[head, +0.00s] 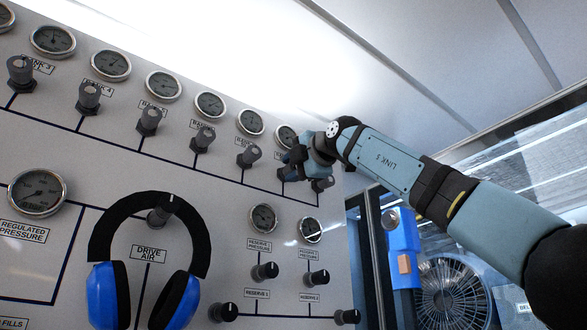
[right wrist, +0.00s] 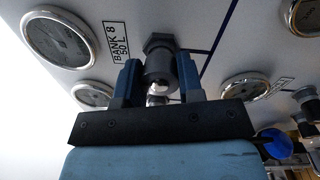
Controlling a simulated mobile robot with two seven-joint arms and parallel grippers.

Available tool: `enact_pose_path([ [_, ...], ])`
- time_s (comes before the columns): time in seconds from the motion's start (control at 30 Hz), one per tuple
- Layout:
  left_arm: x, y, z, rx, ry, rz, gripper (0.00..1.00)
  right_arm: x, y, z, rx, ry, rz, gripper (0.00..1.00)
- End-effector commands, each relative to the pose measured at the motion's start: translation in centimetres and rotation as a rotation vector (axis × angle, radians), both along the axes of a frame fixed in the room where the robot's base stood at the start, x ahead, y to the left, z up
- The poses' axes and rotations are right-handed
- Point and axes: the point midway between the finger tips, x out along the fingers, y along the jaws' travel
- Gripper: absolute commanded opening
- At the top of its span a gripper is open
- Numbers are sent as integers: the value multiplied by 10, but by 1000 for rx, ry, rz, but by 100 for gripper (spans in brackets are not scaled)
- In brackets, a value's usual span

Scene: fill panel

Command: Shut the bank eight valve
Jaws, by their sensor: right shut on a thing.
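The bank eight valve is a dark knob (right wrist: 159,66) beside the "BANK 8 50 L" label (right wrist: 115,42) in the right wrist view. My right gripper (right wrist: 160,82) has its two blue fingers on either side of the knob and is shut on it. In the head view my right gripper (head: 293,166) reaches the panel at the upper valve row and largely hides this knob. The bank eight gauge (head: 286,135) shows just above it, partly covered. I cannot tell how far the valve is turned. My left gripper is not in view.
Reserve gauges (head: 263,218) and knobs (head: 265,271) are below. Blue headphones (head: 176,298) hang lower left. A fan (head: 452,292) stands at the right.

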Motion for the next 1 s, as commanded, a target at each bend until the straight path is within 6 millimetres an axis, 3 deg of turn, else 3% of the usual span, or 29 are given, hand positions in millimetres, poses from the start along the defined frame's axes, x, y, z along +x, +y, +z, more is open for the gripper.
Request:
enact_pose_path([
  [0.27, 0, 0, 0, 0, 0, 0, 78, 0, 1, -1, 1, 2, 1, 11],
  [0.3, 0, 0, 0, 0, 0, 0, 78, 0, 1, -1, 0, 2, 1, 39],
  [0.4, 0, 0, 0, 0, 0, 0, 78, 0, 1, -1, 0, 2, 1, 60],
  [0.77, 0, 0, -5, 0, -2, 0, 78, -4, -4, -2, 1, -1, 0, 60],
  [1.0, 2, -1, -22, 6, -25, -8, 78, -39, -31, -8, 0, -4, -1, 60],
])
